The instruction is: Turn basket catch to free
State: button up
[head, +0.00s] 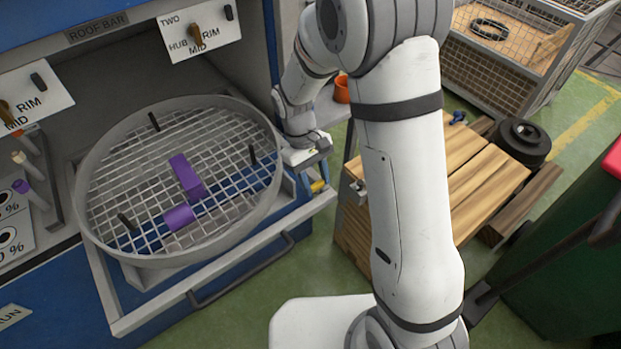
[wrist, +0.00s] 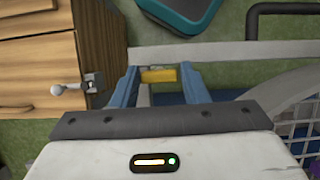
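The round mesh basket (head: 258,196) sits in the blue machine's opening, on a grey frame. A small yellow piece, which looks like the basket catch (head: 318,186), is at the frame's right corner, just below my gripper (head: 316,168). In the wrist view the yellow catch (wrist: 158,76) lies crosswise between the two blue fingertips of my gripper (wrist: 158,82). The fingers stand wide apart, one near each end of the catch. I see no clear grip on it. The catch's mounting is mostly hidden.
Purple parts (head: 188,178) lie in the basket. A grey handle bar (head: 245,270) runs along the frame's front. A wooden bench (head: 475,185) stands close to the right, with a dark green bin (head: 560,250) beyond it. Green floor shows between.

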jog(key=o, duration=0.4)
jog(key=shift+c, duration=0.2)
jog(key=v, duration=0.7)
jog(key=shift+w+r, duration=0.2)
jog(key=shift+r, duration=0.15)
jog(key=shift+a, duration=0.1)
